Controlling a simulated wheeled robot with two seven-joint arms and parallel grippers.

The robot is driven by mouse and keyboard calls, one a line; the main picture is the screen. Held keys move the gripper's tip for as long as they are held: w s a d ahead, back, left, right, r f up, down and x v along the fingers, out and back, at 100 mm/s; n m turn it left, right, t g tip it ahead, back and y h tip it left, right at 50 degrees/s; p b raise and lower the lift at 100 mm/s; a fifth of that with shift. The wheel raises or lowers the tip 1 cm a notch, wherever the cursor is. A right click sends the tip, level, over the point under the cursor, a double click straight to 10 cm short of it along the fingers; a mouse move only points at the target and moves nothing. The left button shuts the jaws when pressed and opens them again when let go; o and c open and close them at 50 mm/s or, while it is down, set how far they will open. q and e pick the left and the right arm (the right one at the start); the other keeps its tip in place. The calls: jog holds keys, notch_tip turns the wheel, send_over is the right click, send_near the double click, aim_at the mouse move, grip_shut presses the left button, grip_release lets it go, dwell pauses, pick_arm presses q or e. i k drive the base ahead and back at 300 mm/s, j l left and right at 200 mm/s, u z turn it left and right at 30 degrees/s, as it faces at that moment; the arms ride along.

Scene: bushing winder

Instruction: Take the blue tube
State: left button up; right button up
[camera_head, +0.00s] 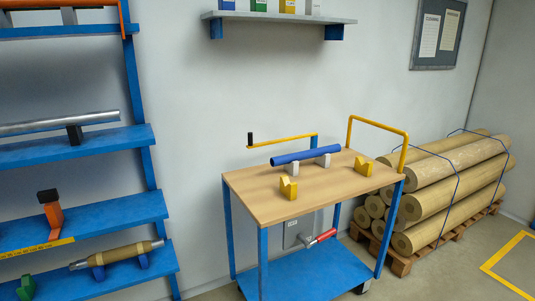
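The blue tube (305,155) lies level, resting on two small grey supports (323,160) on the wooden top of a blue trolley (262,203). Its left end points slightly toward the front. Two yellow notched blocks stand on the same top, one in front of the tube (288,188) and one to its right (364,166). Neither of my grippers shows in the head view, and nothing touches the tube apart from its supports.
A blue shelf rack (80,147) with a metal tube stands at the left. A wall shelf (280,17) hangs above the trolley. Yellow handles (407,147) rise at the trolley's back and right. Large brown rolls (440,205) lie on a pallet at the right. The right foreground floor is clear.

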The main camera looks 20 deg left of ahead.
aim_at(317, 152)
jog(key=i+l+u, duration=0.25)
jog(key=i+u, duration=0.2)
jog(key=i+l+u, duration=0.3)
jog(key=u, duration=0.15)
jog(key=i+l, duration=0.2)
jog(key=l, duration=0.15)
jog(key=i+l+u, duration=0.1)
jog(key=i+l, duration=0.3)
jog(key=l, duration=0.35)
jog(key=i+l+u, duration=0.1)
jog(key=i+l, duration=0.15)
jog(key=i+l+u, duration=0.1)
jog(key=l, duration=0.4)
jog(key=i+l, duration=0.25)
jog(key=l, duration=0.15)
jog(key=i+l+u, duration=0.1)
jog(key=l, duration=0.25)
jog(key=i, duration=0.05)
